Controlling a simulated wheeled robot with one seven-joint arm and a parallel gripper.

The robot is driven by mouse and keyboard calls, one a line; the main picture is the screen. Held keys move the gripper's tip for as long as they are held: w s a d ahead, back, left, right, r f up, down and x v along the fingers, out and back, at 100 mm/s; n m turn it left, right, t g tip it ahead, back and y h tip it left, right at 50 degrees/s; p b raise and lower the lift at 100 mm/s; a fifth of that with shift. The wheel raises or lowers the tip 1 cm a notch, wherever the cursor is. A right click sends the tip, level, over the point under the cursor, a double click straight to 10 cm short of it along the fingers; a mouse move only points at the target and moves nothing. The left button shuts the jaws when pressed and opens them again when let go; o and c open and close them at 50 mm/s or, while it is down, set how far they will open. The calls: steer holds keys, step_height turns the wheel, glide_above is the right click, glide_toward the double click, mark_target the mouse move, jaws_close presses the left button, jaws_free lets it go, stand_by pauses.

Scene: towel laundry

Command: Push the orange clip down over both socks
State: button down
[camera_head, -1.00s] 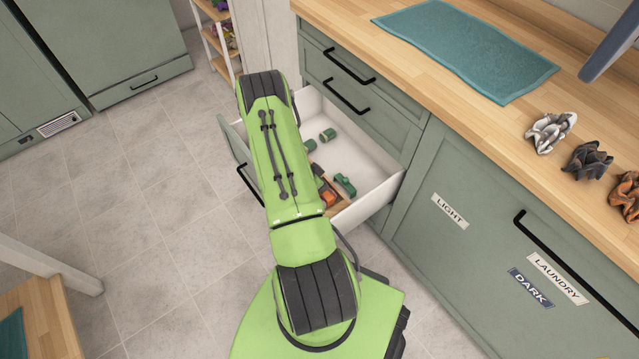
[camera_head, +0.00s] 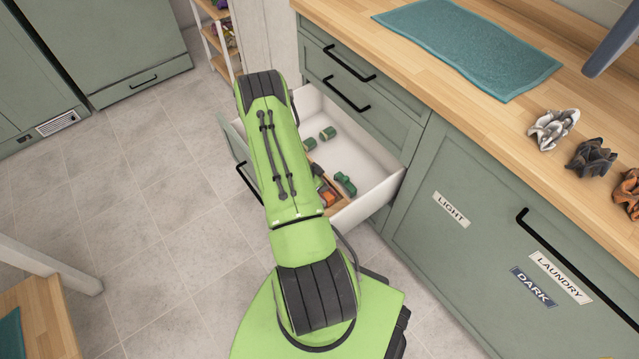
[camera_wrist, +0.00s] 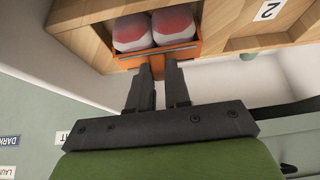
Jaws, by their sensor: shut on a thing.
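In the wrist view two rounded socks (camera_wrist: 132,32), white-grey with red patches, sit side by side at the top of the picture. The orange clip (camera_wrist: 183,54) runs along their near side and around their outer edges. My gripper (camera_wrist: 160,72) is shut on the orange clip's tab at its near side. In the head view a small orange patch of the clip (camera_head: 328,198) shows in the open drawer beside my arm, which hides my gripper and most of the socks there. I cannot tell how far down the clip sits.
The white drawer (camera_head: 375,200) is pulled out and holds a wooden divider (camera_wrist: 226,22) marked 2. Green items (camera_head: 345,183) lie loose in it. The worktop (camera_head: 480,125) above carries a teal towel (camera_head: 465,50) and several crumpled cloths (camera_head: 590,158).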

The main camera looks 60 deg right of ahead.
stand_by(0.3)
steer(key=c, duration=0.6)
jaws_free()
steer(key=shift+f, duration=0.1)
steer(key=shift+r+p, duration=2.05)
steer(key=shift+r, duration=1.5)
